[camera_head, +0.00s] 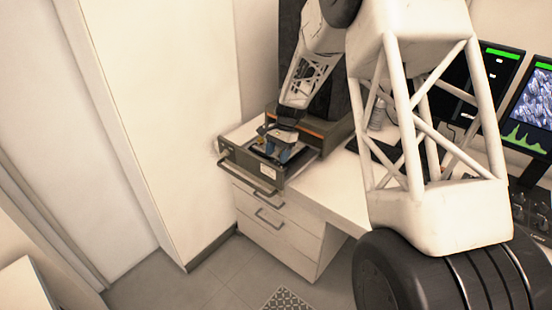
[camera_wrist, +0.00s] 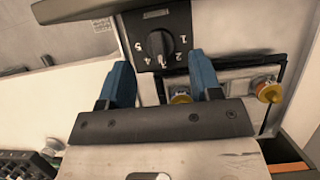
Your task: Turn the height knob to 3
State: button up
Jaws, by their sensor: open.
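The height knob (camera_wrist: 159,43) is a round black dial on a dark plate (camera_wrist: 140,24) at the top of the wrist view. The numbers 1 to 5 are printed around its lower side, with 3 near the bottom. The knob has a pale mark, but I cannot tell for sure which number it points at. My gripper (camera_wrist: 162,78) is open, with its two blue fingers apart below the knob in the picture, one to each side. Nothing is between them that I can see held. In the head view my gripper (camera_head: 277,152) is over the open-topped grey device (camera_head: 241,168).
Yellow-based fittings with metal tops, one at the right (camera_wrist: 269,90), sit near the fingers. The device stands on a white drawer cabinet (camera_head: 285,221). A bottle (camera_head: 377,112) and monitors (camera_head: 532,105) stand to the right. A white wall (camera_head: 165,110) is close on the left.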

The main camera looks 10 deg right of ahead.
jog(key=v, duration=0.5)
jog(key=shift+r, duration=0.25)
jog(key=s+d+r+n+t+h, duration=0.1)
jog(key=s+d+r+n+t, duration=0.1)
jog(key=s+r, duration=0.85)
jog(key=s+d+r+n+t+h, duration=0.1)
jog(key=s+d+r+n, duration=0.2)
jog(key=s+r, duration=0.7)
jog(key=s+d+f+n+t, duration=0.1)
jog(key=s+n, duration=0.1)
jog(key=s, duration=1.1)
jog(key=s+d+f+n+t+h, duration=0.1)
jog(key=s+d, duration=0.1)
jog(key=s, duration=1.1)
jog(key=shift+s+d+n+t, duration=0.15)
jog(key=shift+s+n+t, duration=0.2)
jog(key=shift+n+t, duration=0.05)
